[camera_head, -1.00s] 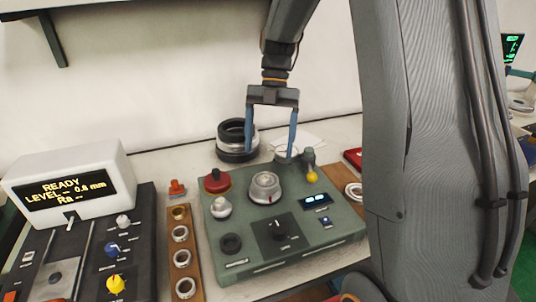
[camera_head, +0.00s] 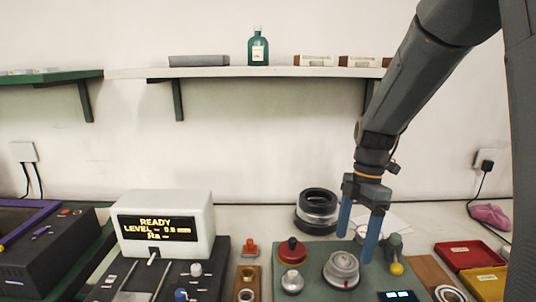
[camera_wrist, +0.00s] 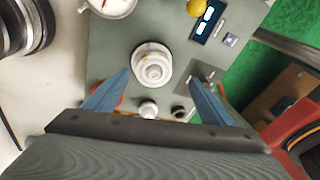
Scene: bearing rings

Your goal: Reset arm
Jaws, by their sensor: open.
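My gripper (camera_head: 356,232) is open and empty, its two blue fingers spread apart above the green control box (camera_head: 312,262). In the wrist view the fingers (camera_wrist: 158,92) point toward the box's top, with a round metal stepped piece (camera_wrist: 152,66) visible between them and beyond the tips. That piece also shows in the head view (camera_head: 341,268), to the left of and below the fingers. My arm comes down from the upper right.
A dark-and-metal ring stack (camera_head: 317,212) stands behind the box. A display unit (camera_head: 165,224) reads READY at left. A wooden strip with rings (camera_head: 248,276) lies between. Red (camera_head: 465,254) and yellow (camera_head: 484,283) trays sit at right. A shelf (camera_head: 230,72) spans the wall.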

